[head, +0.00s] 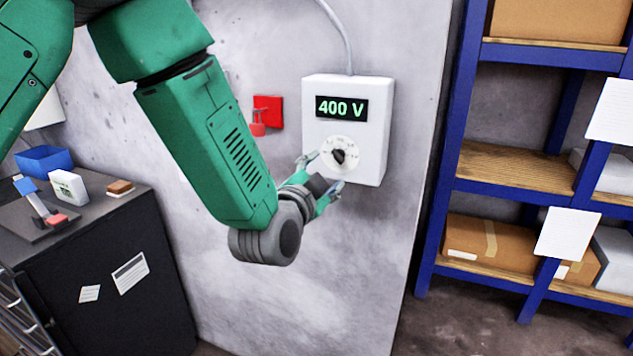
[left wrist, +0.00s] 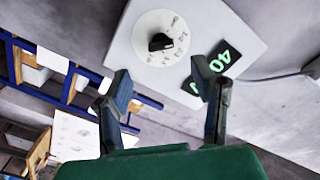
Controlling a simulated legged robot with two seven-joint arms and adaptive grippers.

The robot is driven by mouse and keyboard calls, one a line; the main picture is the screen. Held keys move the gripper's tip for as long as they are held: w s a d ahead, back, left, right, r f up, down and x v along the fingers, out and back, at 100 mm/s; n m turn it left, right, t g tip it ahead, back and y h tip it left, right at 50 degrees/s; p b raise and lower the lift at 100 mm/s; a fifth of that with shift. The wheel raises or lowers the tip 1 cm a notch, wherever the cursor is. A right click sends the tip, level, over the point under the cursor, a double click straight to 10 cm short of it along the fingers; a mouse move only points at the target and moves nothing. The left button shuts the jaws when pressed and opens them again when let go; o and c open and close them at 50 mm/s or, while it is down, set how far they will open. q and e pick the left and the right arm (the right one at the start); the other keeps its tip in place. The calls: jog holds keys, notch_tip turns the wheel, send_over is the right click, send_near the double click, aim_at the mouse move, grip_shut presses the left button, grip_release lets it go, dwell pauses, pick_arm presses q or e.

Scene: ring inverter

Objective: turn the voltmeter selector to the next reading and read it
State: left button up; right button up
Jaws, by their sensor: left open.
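The voltmeter (head: 371,145) is a white box on the grey wall, and its dark display (head: 341,107) reads 400 V in green. Below the display is a round white dial with a black selector knob (head: 339,156). My left gripper (head: 322,173) is open at the lower part of the box, just below and left of the knob. In the left wrist view the knob (left wrist: 160,42) lies beyond the two spread fingertips (left wrist: 162,82), with nothing between them. The small dial markings are too blurred to read. My right gripper does not show.
A red wall box (head: 268,108) is left of the voltmeter. A blue shelf rack (head: 455,130) with cartons stands at the right. A dark cabinet (head: 110,260) at the left holds a blue bin (head: 45,161) and small items. A grey cable (head: 345,35) runs up from the voltmeter.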

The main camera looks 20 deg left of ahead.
pick_arm(q)
jog(key=shift+s, duration=2.3)
jog(key=shift+f, duration=0.1)
jog(key=s+a+f+n+g+b, duration=0.1)
jog(key=s+f+g, duration=0.2)
jog(key=f, duration=0.6)
jog(key=s+a+f+n+g+b, duration=0.15)
jog(key=s+f, duration=0.25)
jog(key=f, duration=0.5)
jog(key=s+a+f+n+g+b, duration=0.1)
jog(key=s+f+g, duration=0.2)
jog(key=f, duration=0.6)
jog(key=s+a+f+n+g+b, duration=0.2)
jog(key=s+f+g, duration=0.3)
jog(key=s+f, duration=0.4)
jog(key=s+a+f+n+g+b, duration=0.2)
jog(key=s+f+g, duration=0.3)
jog(key=s+f, duration=0.5)
jog(key=s+a+n, duration=0.1)
jog(key=s, duration=0.5)
jog(key=shift+f+y, duration=0.15)
jog(key=shift+y, duration=0.15)
jog(key=shift+w+d, duration=0.1)
jog(key=shift+w, duration=0.1)
